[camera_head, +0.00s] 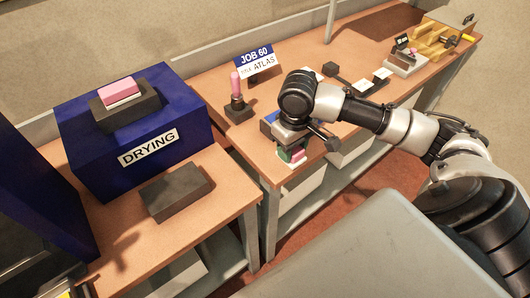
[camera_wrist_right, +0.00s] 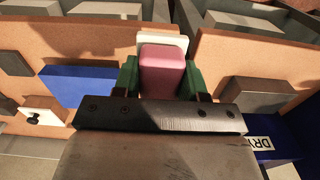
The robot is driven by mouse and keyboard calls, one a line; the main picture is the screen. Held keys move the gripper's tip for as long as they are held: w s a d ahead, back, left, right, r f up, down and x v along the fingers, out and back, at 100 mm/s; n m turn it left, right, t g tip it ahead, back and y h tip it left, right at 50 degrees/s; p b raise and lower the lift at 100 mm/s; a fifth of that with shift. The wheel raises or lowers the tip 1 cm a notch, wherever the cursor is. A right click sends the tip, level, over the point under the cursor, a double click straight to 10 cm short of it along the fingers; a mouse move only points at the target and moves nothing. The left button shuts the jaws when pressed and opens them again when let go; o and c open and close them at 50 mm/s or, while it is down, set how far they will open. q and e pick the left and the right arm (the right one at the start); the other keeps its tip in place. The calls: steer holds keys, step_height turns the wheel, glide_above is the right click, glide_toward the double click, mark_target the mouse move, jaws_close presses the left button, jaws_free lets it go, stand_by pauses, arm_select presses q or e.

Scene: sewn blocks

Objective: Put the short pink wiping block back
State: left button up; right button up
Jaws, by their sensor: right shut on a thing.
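My right gripper (camera_head: 290,153) is shut on a short pink block (camera_head: 298,154) with a white face. It also shows in the right wrist view, where the pink block (camera_wrist_right: 162,68) sits between the two green fingers of the right gripper (camera_wrist_right: 162,77), its white part beyond the pink. The held block is near the front edge of the right table; I cannot tell how far above the surface. Another pink block (camera_head: 118,89) with a white layer lies on a dark grey block on the blue DRYING box (camera_head: 85,160). My left gripper is not in view.
A tall pink piece (camera_head: 236,84) stands on a dark base beside the JOB 60 sign (camera_head: 255,60). A bare dark grey block (camera_head: 176,191) lies before the DRYING box. Small dark and white pieces lie behind my right arm. A gap separates the tables.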

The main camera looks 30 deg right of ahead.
steer(key=shift+w+d+r, duration=0.1)
steer(key=shift+w, duration=0.3)
steer(key=w+f, duration=0.3)
steer(key=w, duration=0.2)
steer(key=p, duration=0.1)
glide_above(265, 155)
steer(key=f, duration=0.1)
steer(key=s+f, duration=0.1)
steer(key=shift+d+f, duration=0.1)
steer(key=shift+f, duration=0.25)
steer(key=shift+w+f, duration=0.25)
steer(key=shift+w, duration=0.2)
step_height(265, 155, down, 3)
steer(key=shift+f+p, duration=0.15)
steer(key=shift+p, duration=0.25)
steer(key=shift+f, duration=0.3)
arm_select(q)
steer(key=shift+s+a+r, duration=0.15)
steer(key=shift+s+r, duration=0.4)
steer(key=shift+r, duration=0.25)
arm_select(e)
steer(key=shift+f, duration=0.1)
